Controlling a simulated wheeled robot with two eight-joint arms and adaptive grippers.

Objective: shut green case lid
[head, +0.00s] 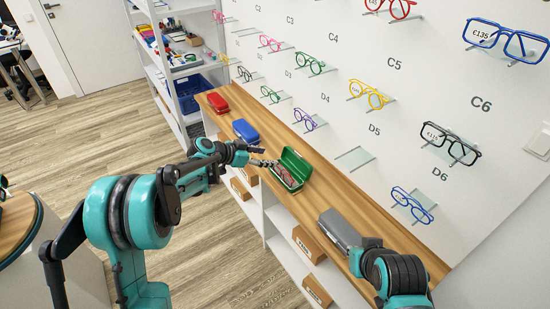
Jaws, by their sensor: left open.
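The green case (288,181) stands open on the wooden counter, its lid (297,163) raised on the side toward the wall. Reddish-brown glasses (288,174) lie inside it. My left gripper (266,156) is open and empty at the left end of the case, close to the lid and rim. I cannot tell whether a finger touches the case. Of my right arm, only links show at the lower right; its gripper is not visible.
A blue case (246,131) and a red case (218,103) sit farther back on the counter (315,196). A grey case (339,229) lies nearer, beside my right arm. Glasses on small shelves line the wall (325,25). Cardboard boxes (308,244) fill shelves below.

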